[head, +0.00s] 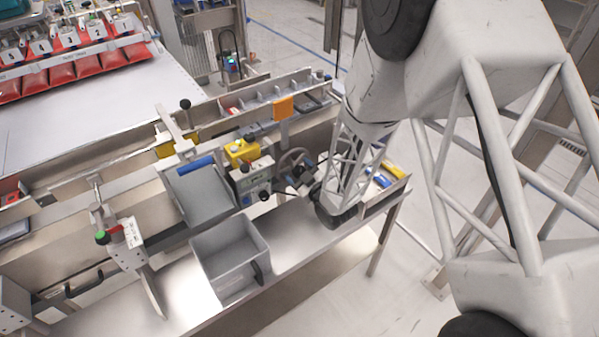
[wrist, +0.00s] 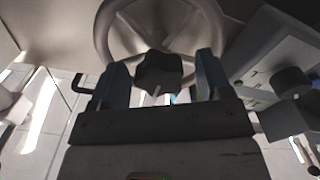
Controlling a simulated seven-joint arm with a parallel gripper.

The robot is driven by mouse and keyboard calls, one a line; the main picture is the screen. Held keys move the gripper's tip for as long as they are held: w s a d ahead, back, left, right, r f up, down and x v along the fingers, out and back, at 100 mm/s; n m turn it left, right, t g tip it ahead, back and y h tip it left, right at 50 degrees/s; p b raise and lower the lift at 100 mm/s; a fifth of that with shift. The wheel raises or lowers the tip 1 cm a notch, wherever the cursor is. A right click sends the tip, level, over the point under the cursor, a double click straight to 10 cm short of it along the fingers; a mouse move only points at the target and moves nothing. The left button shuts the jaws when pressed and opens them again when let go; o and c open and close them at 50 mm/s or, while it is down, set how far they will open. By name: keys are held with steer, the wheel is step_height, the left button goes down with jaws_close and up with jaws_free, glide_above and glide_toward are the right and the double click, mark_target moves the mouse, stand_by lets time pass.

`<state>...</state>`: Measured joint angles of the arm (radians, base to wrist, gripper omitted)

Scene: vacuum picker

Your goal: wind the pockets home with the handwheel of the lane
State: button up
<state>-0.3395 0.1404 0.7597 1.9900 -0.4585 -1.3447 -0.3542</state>
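The grey handwheel (head: 284,160) stands on the near side of the lane, right of a control box. In the wrist view its rim (wrist: 103,32) curves over the top of the picture. A dark lobed knob (wrist: 158,72) shows in front of the wheel. My gripper (wrist: 161,62) is open, with one blue-grey finger on each side of the knob in the picture and a visible gap at each. I cannot tell how deep the knob sits between the fingers. In the head view my gripper (head: 303,178) is at the wheel, partly hidden by my arm. The lane's pockets (head: 262,100) form a row of compartments behind.
A control box (head: 252,181) with a yellow top unit (head: 241,151) stands close left of the wheel. An empty grey bin (head: 229,257) sits on the bench. Blue and yellow items (head: 392,171) lie in a tray at right. An orange flag (head: 284,106) stands at the lane.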

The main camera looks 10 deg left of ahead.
steer(key=v, duration=0.7)
steer(key=shift+s+d, duration=0.3)
stand_by(0.6)
steer(key=d+r+m+g+h, duration=0.2)
steer(key=d+r+m+h, duration=0.65)
steer(key=d+r, duration=0.8)
steer(key=s+d+r+m+g+h, duration=0.1)
steer(key=s+d+r+m+g, duration=0.1)
steer(key=s, duration=0.7)
steer(key=s+d+r+m+g+h, duration=0.2)
steer(key=s+d+r+g, duration=0.1)
steer(key=s+r, duration=0.4)
steer(key=s+d+r+m+g+h, duration=0.1)
steer(key=s+d+r+m+g, duration=0.1)
steer(key=s, duration=1.1)
step_height(320, 180, up, 3)
steer(key=shift+d+f+g, duration=0.15)
steer(key=shift+d+g, duration=0.45)
steer(key=shift+d, duration=0.45)
